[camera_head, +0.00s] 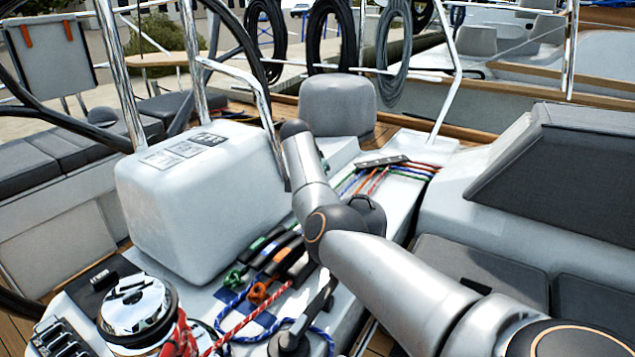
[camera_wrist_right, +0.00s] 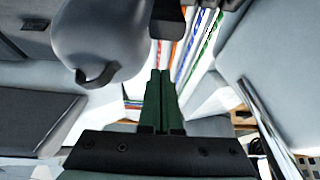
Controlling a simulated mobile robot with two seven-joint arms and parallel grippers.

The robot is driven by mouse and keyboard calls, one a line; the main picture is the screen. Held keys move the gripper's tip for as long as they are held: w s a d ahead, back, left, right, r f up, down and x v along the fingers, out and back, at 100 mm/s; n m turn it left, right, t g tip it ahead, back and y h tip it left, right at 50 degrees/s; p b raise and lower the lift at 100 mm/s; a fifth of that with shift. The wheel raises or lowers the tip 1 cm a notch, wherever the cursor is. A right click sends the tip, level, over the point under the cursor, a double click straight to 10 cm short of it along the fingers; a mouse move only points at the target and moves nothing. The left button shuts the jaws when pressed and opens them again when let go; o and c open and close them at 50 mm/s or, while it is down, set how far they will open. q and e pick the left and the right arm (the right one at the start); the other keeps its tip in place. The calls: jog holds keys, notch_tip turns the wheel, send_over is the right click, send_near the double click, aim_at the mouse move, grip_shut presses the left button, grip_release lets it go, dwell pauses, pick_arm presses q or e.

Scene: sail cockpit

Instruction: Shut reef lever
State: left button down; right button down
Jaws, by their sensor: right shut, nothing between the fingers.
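A bank of rope clutches (camera_head: 276,256) with several dark levers side by side sits on the cockpit top in the head view. Green, blue and orange parts show on it. I cannot read which one is the reef lever, and my right arm covers part of the bank's right side. In the head view my right gripper cannot be made out. In the right wrist view my right gripper (camera_wrist_right: 160,74) has its two green fingers shut together, with nothing between them. Coloured ropes (camera_wrist_right: 198,48) run behind and beside the fingertips. My left gripper is not in view.
A chrome winch (camera_head: 137,305) with red rope stands at lower left. A black winch handle-like part (camera_head: 318,305) stands just right of the clutches. A big grey box (camera_head: 195,195) rises behind them, and a metal rail (camera_head: 255,95) stands close by. Ropes pass an organizer (camera_head: 382,162) farther back.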

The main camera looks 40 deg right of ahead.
jog(key=a, duration=0.2)
jog(key=s+a, duration=0.1)
jog(key=shift+a+f+p, duration=0.25)
jog(key=shift+a+p, duration=0.05)
jog(key=shift+a, duration=0.1)
dwell(0.5)
